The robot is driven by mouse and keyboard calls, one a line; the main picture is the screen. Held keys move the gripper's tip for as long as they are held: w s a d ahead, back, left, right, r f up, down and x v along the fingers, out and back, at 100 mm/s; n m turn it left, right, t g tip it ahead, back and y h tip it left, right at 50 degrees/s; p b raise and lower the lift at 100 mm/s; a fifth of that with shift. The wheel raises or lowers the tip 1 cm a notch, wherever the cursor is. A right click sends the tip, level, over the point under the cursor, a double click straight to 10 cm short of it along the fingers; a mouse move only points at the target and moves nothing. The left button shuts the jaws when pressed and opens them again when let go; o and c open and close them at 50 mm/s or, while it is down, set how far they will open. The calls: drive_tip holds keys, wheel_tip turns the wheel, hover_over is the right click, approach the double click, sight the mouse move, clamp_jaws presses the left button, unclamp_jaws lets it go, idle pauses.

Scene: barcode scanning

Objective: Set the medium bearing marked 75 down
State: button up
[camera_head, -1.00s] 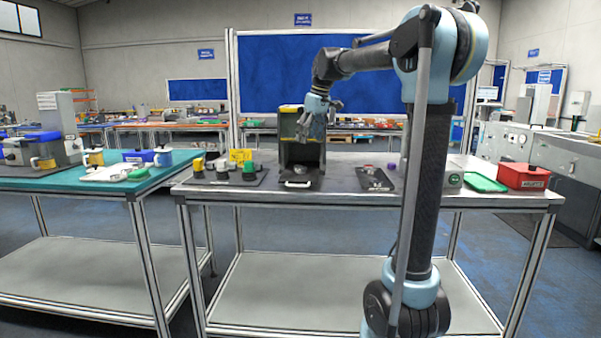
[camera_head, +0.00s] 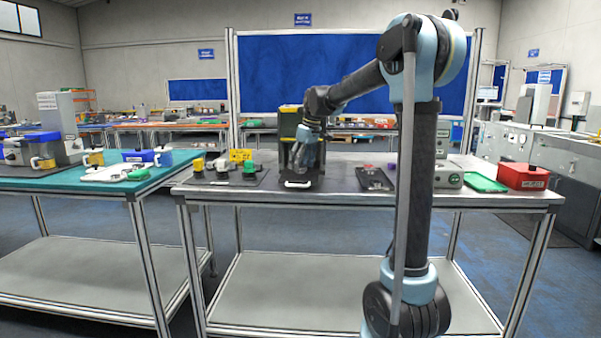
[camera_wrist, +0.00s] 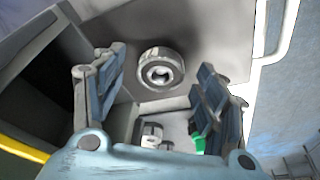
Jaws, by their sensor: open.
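A grey metal ring-shaped bearing (camera_wrist: 160,70) with a dark bore rests on a grey surface in the wrist view. Its marking is not legible. My gripper (camera_wrist: 162,59) is open, with one finger to the left and one to the right of the bearing, and visible gaps on both sides. In the head view my gripper (camera_head: 299,164) points down at the front of the black and yellow scanning box (camera_head: 290,113), above its base. The gripper hides the bearing in that view.
A dark mat with several black, yellow and green items (camera_head: 249,169) lies left of the box. A dark tray (camera_head: 374,179) lies to its right, with a green tray (camera_head: 485,183) and red box (camera_head: 523,176) farther right. A white handle (camera_head: 297,184) is at the box's front.

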drive_tip(key=shift+f, duration=0.2)
drive_tip(key=c, duration=1.4)
drive_tip(key=shift+o, duration=0.2)
wheel_tip(320, 180, up, 4)
drive_tip(key=shift+f, duration=0.15)
drive_tip(key=s, duration=1.8)
drive_tip(key=shift+a, duration=0.25)
